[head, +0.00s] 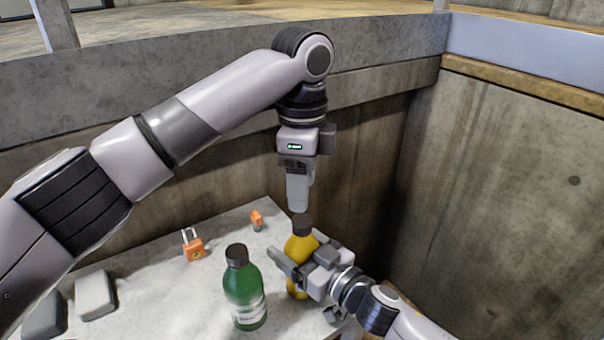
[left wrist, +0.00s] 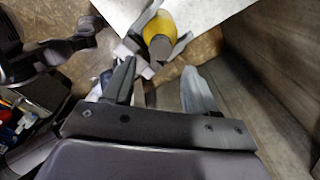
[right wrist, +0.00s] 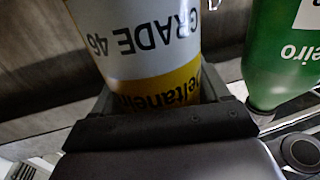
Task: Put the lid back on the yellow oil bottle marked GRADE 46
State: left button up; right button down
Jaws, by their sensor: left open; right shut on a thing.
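The yellow oil bottle (head: 300,246) stands upright at the table's right end. Its label reads GRADE 46, upside down in the right wrist view (right wrist: 150,42). My right gripper (head: 298,272) is shut around its body. A black lid (head: 302,224) shows at the top of the bottle, also in the left wrist view (left wrist: 159,47); I cannot tell whether it is tight. My left gripper (head: 298,207) points straight down just above the lid. Its fingers are open, and the lid shows beyond and between the fingertips in the left wrist view.
A green bottle (head: 244,290) with a dark cap stands left of the yellow one, close to my right gripper. An orange padlock (head: 193,246), a smaller orange item (head: 256,220) and a grey block (head: 95,296) lie on the table (head: 150,270). Concrete walls (head: 500,190) rise behind and right.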

aim_at(302, 220)
pick_arm(q)
jog(key=n, duration=0.6)
jog(key=shift+r+n, duration=0.3)
jog(key=n, duration=0.6)
jog(key=shift+r+n, duration=0.3)
jog(key=shift+n, duration=0.1)
notch_tip(302, 220, down, 8)
jog(key=shift+f, duration=0.1)
